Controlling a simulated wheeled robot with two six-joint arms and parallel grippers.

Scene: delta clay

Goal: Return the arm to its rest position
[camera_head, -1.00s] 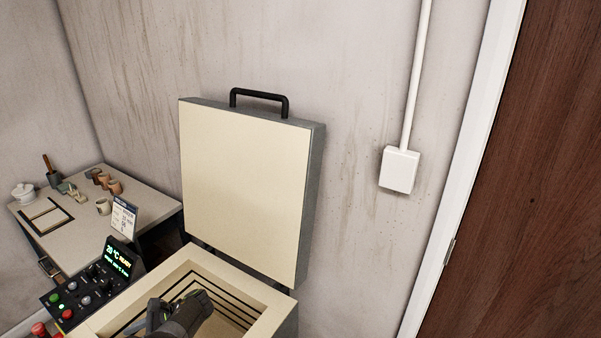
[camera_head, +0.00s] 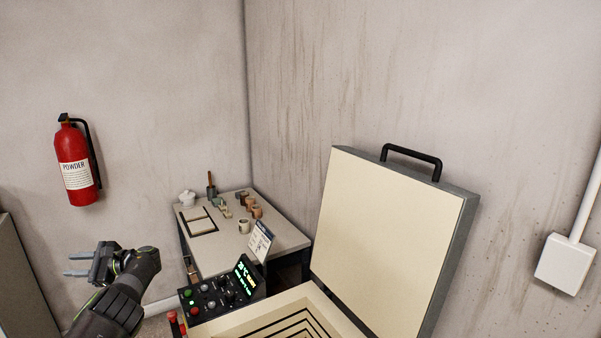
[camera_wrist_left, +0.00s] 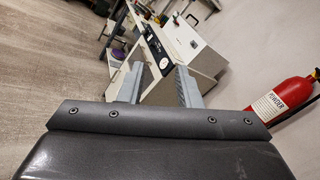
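My left gripper (camera_head: 77,265) is at the lower left of the head view, left of the kiln and clear of it. Its two grey fingers point left and stand apart with nothing between them. In the left wrist view the fingers (camera_wrist_left: 158,82) also show spread and empty. The kiln (camera_head: 262,314) is at the bottom middle, and its cream lid (camera_head: 383,240) with a black handle stands raised. Only part of the kiln chamber shows. My right gripper is not in view.
A control panel (camera_head: 222,293) with a lit display is fixed beside the kiln. A small table (camera_head: 275,234) behind holds several cups, a lidded pot and a frame. A red fire extinguisher (camera_head: 76,165) hangs on the left wall. A grey cabinet (camera_head: 22,285) edges the far left.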

